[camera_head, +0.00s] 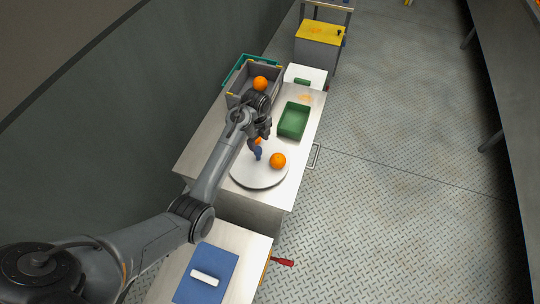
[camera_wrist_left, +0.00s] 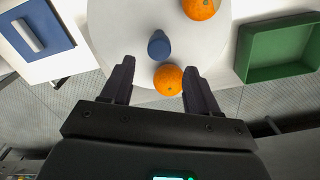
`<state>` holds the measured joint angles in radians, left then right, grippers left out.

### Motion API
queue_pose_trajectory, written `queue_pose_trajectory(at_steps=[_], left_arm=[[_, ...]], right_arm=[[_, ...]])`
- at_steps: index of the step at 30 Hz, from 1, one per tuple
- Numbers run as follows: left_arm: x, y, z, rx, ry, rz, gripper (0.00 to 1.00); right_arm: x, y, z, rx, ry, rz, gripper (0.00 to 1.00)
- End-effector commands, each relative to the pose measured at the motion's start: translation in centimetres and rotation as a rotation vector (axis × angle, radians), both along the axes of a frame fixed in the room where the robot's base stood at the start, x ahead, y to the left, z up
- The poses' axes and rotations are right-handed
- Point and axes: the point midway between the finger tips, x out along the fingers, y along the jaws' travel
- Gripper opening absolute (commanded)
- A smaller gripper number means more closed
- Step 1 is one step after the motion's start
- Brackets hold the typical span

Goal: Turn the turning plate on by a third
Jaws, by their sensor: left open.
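The round white turning plate (camera_head: 256,179) lies on the steel table. It also fills the upper middle of the left wrist view (camera_wrist_left: 115,25). A blue upright peg (camera_head: 258,154) stands on it, seen from above in the left wrist view (camera_wrist_left: 159,45). One orange (camera_head: 278,160) sits near the plate's rim; another (camera_head: 258,140) is partly hidden by my gripper. My left gripper (camera_head: 264,136) is open and empty above the plate. In the left wrist view its fingers (camera_wrist_left: 159,66) flank the peg and the nearer orange (camera_wrist_left: 168,80), apparently without touching. My right gripper is not in view.
A green tray (camera_head: 294,120) stands beyond the plate. A grey crate (camera_head: 240,88) with an orange (camera_head: 260,83) is behind it. A blue lid with a white handle (camera_head: 220,262) lies on the nearer table. Floor is open to the right.

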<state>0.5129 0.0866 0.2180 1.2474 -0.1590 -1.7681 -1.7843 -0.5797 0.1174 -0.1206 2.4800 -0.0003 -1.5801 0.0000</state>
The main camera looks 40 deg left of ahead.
Motion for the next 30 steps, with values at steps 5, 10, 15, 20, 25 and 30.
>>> queue_pose_trajectory(at_steps=[5,10,15,20,25,30], left_arm=[[-0.1,0.0,-2.9,0.001,0.005,0.000,0.60],[-0.2,0.0,-5.7,0.001,0.004,0.001,0.60],[-0.1,0.0,-7.9,0.001,0.003,0.002,0.60],[-0.1,0.0,-9.1,0.001,0.001,0.002,0.60],[-0.1,0.0,-9.6,0.002,0.001,0.002,0.60],[-0.1,0.0,-9.6,0.002,0.001,0.002,0.60]], right_arm=[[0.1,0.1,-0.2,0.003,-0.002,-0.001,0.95],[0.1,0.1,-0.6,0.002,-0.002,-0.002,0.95],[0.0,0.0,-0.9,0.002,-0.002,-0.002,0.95],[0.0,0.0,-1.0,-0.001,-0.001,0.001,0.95],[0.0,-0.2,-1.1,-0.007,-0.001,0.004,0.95],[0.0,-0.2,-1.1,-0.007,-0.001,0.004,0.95]])
